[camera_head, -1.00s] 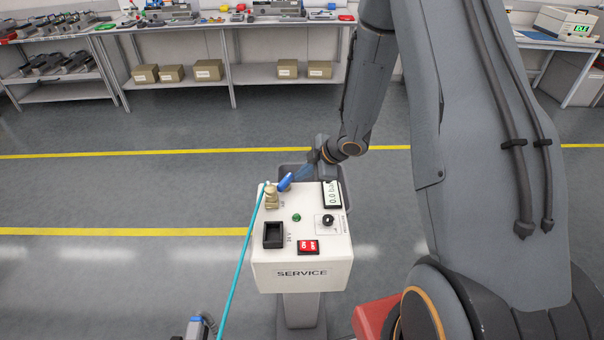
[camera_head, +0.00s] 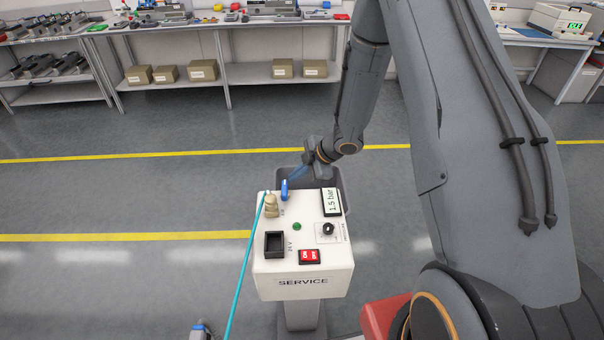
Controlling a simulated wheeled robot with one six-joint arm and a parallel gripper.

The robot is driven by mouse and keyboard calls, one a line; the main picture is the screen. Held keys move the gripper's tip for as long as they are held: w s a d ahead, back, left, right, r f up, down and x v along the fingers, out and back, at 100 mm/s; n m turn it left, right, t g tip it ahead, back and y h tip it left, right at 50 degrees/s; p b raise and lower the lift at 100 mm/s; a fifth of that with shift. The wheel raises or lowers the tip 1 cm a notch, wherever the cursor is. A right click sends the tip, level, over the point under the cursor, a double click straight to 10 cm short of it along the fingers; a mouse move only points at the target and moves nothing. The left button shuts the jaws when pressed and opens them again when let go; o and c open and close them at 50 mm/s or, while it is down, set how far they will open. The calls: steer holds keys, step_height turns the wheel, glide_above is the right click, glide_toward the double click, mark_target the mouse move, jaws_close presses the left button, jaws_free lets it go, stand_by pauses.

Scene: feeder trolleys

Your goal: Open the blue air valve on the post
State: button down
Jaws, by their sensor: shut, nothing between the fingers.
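The blue valve handle (camera_head: 284,190) stands roughly upright on the back of the white service box (camera_head: 303,283), beside a brass-coloured fitting (camera_head: 271,206). The pressure display (camera_head: 331,201) on the box reads 1.5 bar. My gripper (camera_head: 297,174) is shut and empty, just behind and to the right of the blue handle. Its fingertips are small in the picture, and I cannot tell whether they touch the handle.
A teal hose (camera_head: 244,265) runs from the fitting down toward the front. The box top also holds a black socket (camera_head: 274,244), a green lamp (camera_head: 297,227), a black knob (camera_head: 328,229) and a red switch (camera_head: 309,257). Workbenches stand at the back; the floor between is clear.

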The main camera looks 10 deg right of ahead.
steer(key=shift+a, duration=0.1)
stand_by(0.4)
steer(key=w+d+r+b, duration=0.1)
steer(key=w+d+r, duration=0.1)
steer(key=d+r, duration=0.6)
steer(key=shift+w+d, duration=0.25)
steer(key=shift+d, duration=0.35)
